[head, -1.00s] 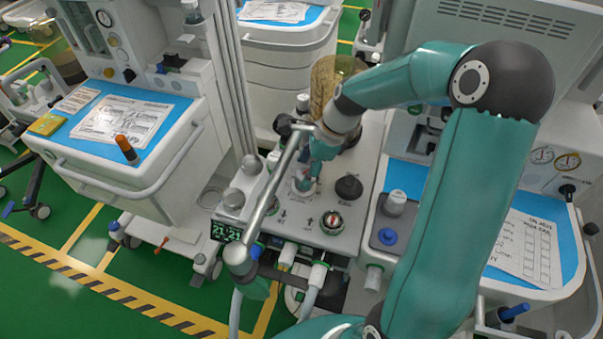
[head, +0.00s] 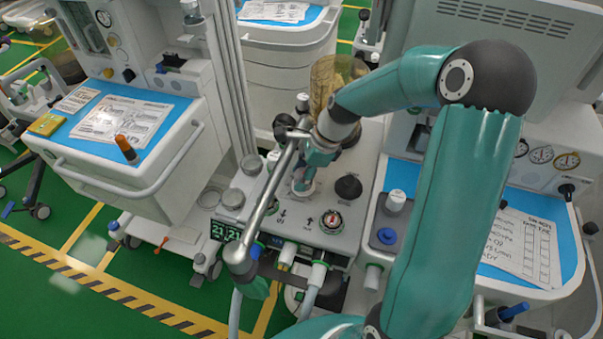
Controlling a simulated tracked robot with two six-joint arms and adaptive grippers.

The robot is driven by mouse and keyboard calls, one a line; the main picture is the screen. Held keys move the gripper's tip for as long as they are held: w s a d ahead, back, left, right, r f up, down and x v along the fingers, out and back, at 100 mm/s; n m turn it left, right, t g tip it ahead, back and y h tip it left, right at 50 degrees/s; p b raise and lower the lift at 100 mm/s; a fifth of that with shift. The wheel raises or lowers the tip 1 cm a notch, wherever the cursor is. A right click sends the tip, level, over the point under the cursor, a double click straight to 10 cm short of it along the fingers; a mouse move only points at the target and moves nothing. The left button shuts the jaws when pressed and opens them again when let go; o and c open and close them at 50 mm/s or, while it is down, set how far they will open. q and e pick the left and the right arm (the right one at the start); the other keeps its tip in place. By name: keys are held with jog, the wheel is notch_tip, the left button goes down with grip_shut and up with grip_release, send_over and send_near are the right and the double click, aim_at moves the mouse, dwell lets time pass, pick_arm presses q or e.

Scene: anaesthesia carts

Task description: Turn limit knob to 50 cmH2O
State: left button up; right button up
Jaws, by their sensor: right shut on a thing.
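My right gripper (head: 307,180) reaches down from the right onto the top panel (head: 262,226) of the middle machine. It is shut on a pale knob (head: 302,188), which I take to be the limit knob. The fingers and wrist hide most of this knob, so its scale and setting cannot be read. A black knob (head: 348,187) stands to the right of the gripper, apart from it. A round dial with a red centre (head: 331,221) sits in front, near the panel's front edge. My left gripper is not in view.
A grey metal tube (head: 262,205) runs diagonally close beside the gripper on its left. A green-lit display (head: 226,230) and hoses are at the panel's front. Carts with blue tops stand left and right.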

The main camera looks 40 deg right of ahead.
jog(key=m+h+p, duration=0.1)
jog(key=m+p, duration=0.2)
jog(key=shift+r+t, duration=0.2)
jog(key=shift+t, duration=0.1)
jog(key=m+p, duration=0.2)
jog(key=shift+h+p, duration=0.35)
jog(key=shift+h, duration=0.05)
jog(key=shift+m+t+p, duration=0.3)
jog(key=shift+m+p, duration=0.1)
jog(key=shift+p, duration=0.25)
jog(key=shift+d+f, duration=0.1)
jog(key=shift+f, duration=0.1)
jog(key=o, duration=1.1)
jog(key=shift+o, duration=0.2)
